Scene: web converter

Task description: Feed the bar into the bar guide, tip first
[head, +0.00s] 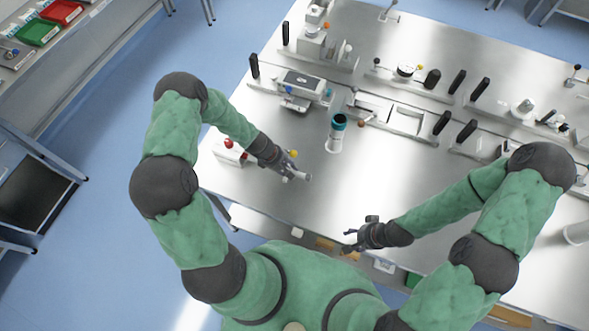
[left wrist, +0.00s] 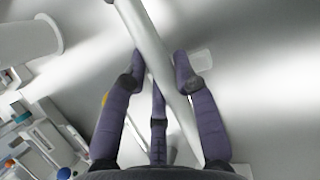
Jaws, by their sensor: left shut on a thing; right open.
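A pale metal bar (left wrist: 150,50) runs diagonally through my left gripper (left wrist: 158,72) in the left wrist view, from the top edge down between the purple fingers. My left gripper (head: 288,168) is shut on it, over the metal table; only a short light end of the bar (head: 304,176) shows in the head view. A white upright cylinder with a teal, dark-mouthed top (head: 337,133) stands to the right of this gripper, apart from it. I cannot tell for sure which thing is the bar guide. My right gripper (head: 352,240) is open and empty near the table's front edge.
A white box with a red button (head: 229,148) stands left of my left gripper. A grey device (head: 302,88) and metal rails with black handles (head: 437,123) fill the back of the table. The table's middle (head: 385,175) is clear.

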